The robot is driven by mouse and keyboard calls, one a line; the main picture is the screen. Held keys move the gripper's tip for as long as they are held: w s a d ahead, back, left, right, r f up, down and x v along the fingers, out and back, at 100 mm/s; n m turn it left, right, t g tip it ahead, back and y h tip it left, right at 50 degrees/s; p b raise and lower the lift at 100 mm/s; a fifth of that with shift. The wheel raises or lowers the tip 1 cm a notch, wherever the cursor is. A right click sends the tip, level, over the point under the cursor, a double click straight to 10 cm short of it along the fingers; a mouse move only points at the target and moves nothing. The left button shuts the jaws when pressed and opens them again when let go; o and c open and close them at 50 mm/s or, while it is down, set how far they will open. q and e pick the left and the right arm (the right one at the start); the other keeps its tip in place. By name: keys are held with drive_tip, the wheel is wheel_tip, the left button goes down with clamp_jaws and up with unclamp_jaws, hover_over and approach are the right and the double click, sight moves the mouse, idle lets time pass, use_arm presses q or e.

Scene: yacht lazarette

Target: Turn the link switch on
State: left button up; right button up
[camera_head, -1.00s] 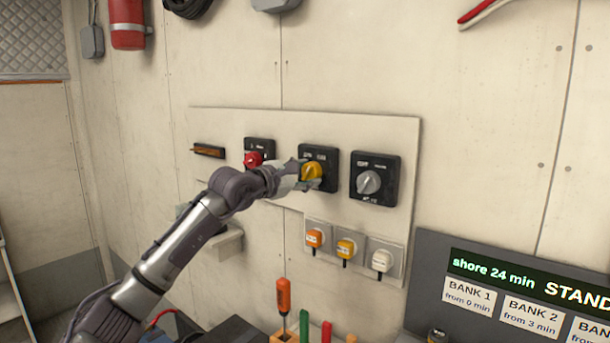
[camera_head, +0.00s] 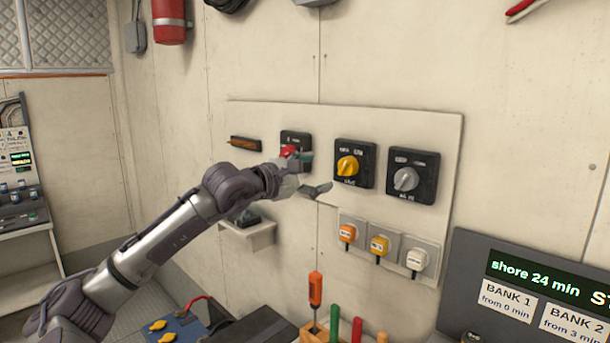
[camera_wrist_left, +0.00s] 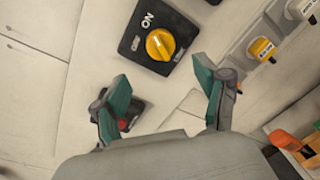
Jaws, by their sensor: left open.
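Three dark square rotary switches sit on a cream wall panel (camera_head: 440,130): one with a red knob (camera_head: 287,151), one with a yellow knob (camera_head: 348,166) and one with a grey knob (camera_head: 405,179). In the wrist view, one finger covers most of the red-knob switch.
Orange, yellow and white plugs (camera_head: 380,246) sit in sockets below the switches. A small shelf (camera_head: 252,235) is under the panel at left. A tool block with an orange screwdriver (camera_head: 315,288) stands below. A display board (camera_head: 470,265) is at lower right.

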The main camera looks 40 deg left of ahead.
use_arm(q)
drive_tip(key=shift+s+r, duration=0.15)
drive_tip(key=shift+s, duration=1.45)
